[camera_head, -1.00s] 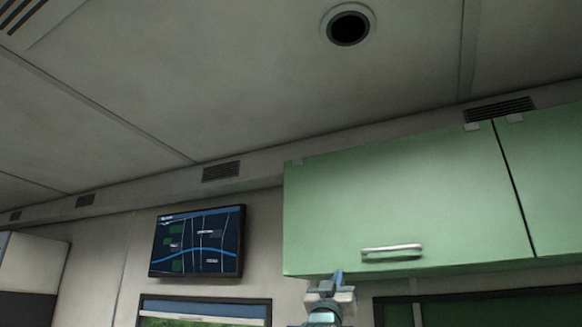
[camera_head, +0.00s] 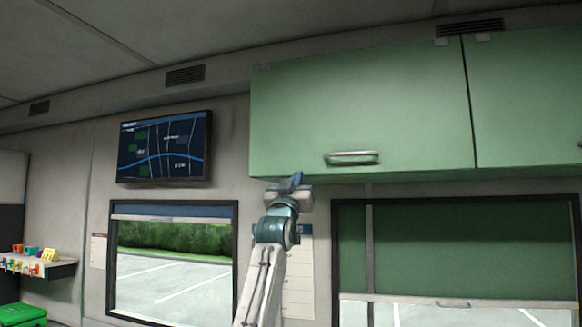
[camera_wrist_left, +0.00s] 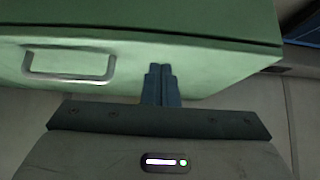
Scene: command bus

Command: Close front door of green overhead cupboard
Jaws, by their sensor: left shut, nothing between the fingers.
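The green overhead cupboard's front door (camera_head: 365,110) hangs high on the wall, right of centre in the head view. It sits flush in line with the neighbouring door, and no gap shows at its lower edge. Its silver handle (camera_head: 351,158) is near the bottom edge; the handle also shows in the left wrist view (camera_wrist_left: 70,75). My left gripper (camera_head: 291,180) is shut and empty at the door's lower left corner. In the left wrist view its blue fingertips (camera_wrist_left: 162,82) are together by the door's lower edge; whether they touch it I cannot tell. My right gripper is not in view.
A second green cupboard door (camera_head: 525,100) adjoins on the right. A wall screen (camera_head: 164,147) hangs to the left. Below are a window (camera_head: 172,262) and a window with a green blind (camera_head: 450,245). A small shelf (camera_head: 37,265) is at far left.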

